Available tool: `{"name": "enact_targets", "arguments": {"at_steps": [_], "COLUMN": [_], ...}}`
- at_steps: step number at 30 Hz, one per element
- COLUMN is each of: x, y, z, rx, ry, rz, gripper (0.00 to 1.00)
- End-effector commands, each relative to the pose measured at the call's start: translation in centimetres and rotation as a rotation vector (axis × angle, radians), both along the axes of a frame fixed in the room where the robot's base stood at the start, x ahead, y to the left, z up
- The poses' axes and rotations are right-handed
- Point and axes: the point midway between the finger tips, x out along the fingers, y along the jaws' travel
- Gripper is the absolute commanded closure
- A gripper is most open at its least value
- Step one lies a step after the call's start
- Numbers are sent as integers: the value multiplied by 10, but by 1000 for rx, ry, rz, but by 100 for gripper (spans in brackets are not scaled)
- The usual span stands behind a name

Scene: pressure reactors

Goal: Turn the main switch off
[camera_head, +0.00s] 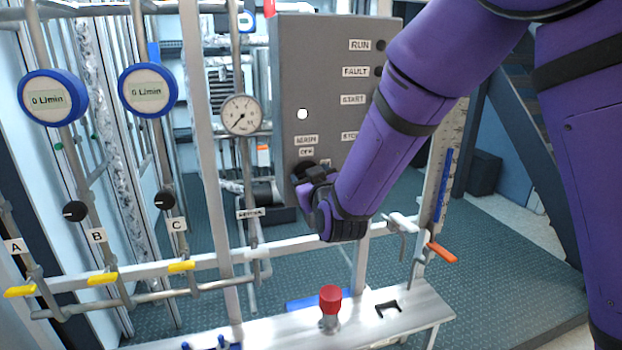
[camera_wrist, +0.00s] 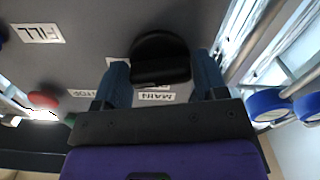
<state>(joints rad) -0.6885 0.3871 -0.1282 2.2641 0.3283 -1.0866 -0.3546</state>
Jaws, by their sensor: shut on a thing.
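The main switch is a black rotary knob (camera_wrist: 160,52) on the grey control panel (camera_head: 320,85). In the wrist view, which shows the labels upside down, a MAIN label (camera_wrist: 155,97) lies beside the knob. My gripper (camera_wrist: 162,78) has one finger on each side of the knob and is shut on it. In the head view my gripper (camera_head: 306,176) is at the panel's lower left, just below two small labels (camera_head: 306,145), and mostly hides the knob. I cannot tell the knob's exact setting.
RUN, FAULT, START and STOP labels run down the panel's right side, partly behind my arm. A horizontal pipe rail (camera_head: 200,261) with yellow valve handles, a gauge (camera_head: 241,115) and a red knob (camera_head: 330,300) on a bench stand in front and to the left.

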Motion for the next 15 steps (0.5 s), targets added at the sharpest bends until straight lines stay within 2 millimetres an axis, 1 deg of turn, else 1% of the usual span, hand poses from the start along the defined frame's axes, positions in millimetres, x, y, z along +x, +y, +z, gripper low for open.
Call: {"name": "enact_targets", "arguments": {"at_steps": [15], "x": [0], "y": [0], "z": [-1], "rx": [-469], "ry": [-134], "rz": [1], "gripper": [58]}}
